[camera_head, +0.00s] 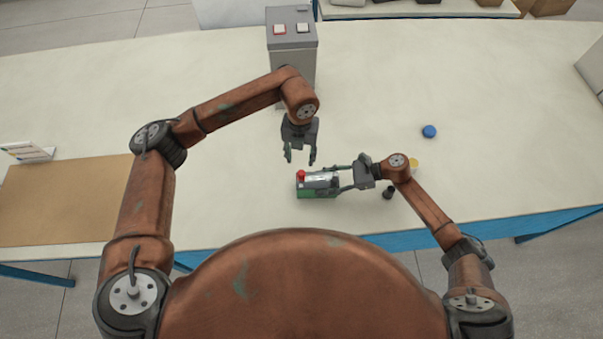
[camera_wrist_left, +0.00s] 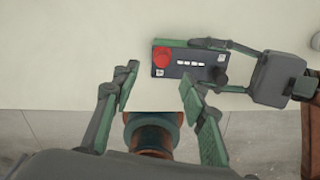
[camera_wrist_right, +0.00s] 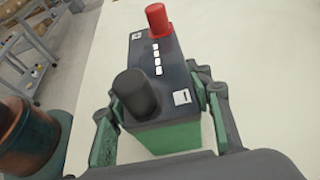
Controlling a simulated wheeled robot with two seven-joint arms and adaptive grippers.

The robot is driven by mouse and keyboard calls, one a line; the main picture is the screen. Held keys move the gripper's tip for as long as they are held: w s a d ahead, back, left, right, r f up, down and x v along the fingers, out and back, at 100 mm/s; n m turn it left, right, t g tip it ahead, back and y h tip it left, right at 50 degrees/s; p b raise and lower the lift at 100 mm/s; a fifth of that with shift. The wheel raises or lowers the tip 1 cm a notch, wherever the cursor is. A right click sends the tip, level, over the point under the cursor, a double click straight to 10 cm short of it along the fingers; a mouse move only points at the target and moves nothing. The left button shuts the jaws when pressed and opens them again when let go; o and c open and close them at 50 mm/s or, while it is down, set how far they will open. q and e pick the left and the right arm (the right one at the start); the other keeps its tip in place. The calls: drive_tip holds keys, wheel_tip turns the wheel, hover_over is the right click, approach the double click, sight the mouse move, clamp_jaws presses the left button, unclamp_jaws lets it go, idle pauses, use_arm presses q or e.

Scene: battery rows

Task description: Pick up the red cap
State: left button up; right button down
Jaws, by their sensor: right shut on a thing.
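The red cap (camera_head: 301,175) sits upright on the left end of a green-and-black battery (camera_head: 316,194) on the table. In the right wrist view the red cap (camera_wrist_right: 157,18) is at the far end and a black cap (camera_wrist_right: 135,93) at the near end. My right gripper (camera_head: 335,180) is shut on the battery, with its fingers along both sides of the black-cap end. My left gripper (camera_head: 300,159) is open and empty, just behind the red cap in the head view. In the left wrist view the red cap (camera_wrist_left: 163,58) is beyond the open fingers, apart from them.
A loose dark cap (camera_head: 388,193) and a partly hidden yellow cap (camera_head: 414,163) are near my right wrist. A blue cap (camera_head: 429,131) lies farther back. A grey box with buttons (camera_head: 292,55) stands behind my left arm. A brown mat (camera_head: 60,205) covers the left side.

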sight(301, 173)
use_arm(q)
wheel_tip(301, 173, down, 4)
drive_tip(key=shift+s+d+f, duration=0.1)
drive_tip(key=shift+s+f, duration=0.05)
drive_tip(key=shift+f, duration=1.15)
drive_tip(key=shift+s+d+f, duration=0.1)
drive_tip(key=shift+f, duration=1.2)
drive_tip(key=shift+c, duration=0.7)
drive_tip(key=c, duration=0.7)
